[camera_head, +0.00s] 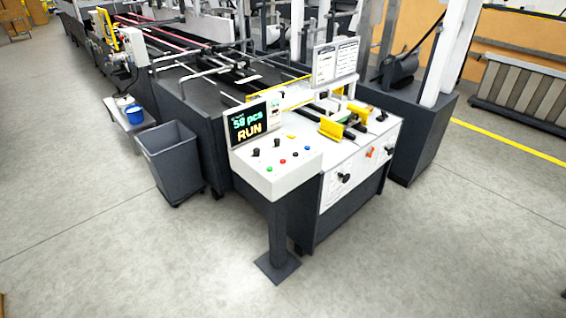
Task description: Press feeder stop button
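A white control console (285,180) stands on a dark pedestal at the front end of the folder gluer. Labels are too small to read, so I cannot tell which is the feeder stop. Neither of my grippers is in view.
A grey bin (174,160) stands on the floor left of the console. The white feeder table (375,143) with yellow guides adjoins it on the right. A blue cup (134,114) sits on a side shelf. The grey floor in front is clear.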

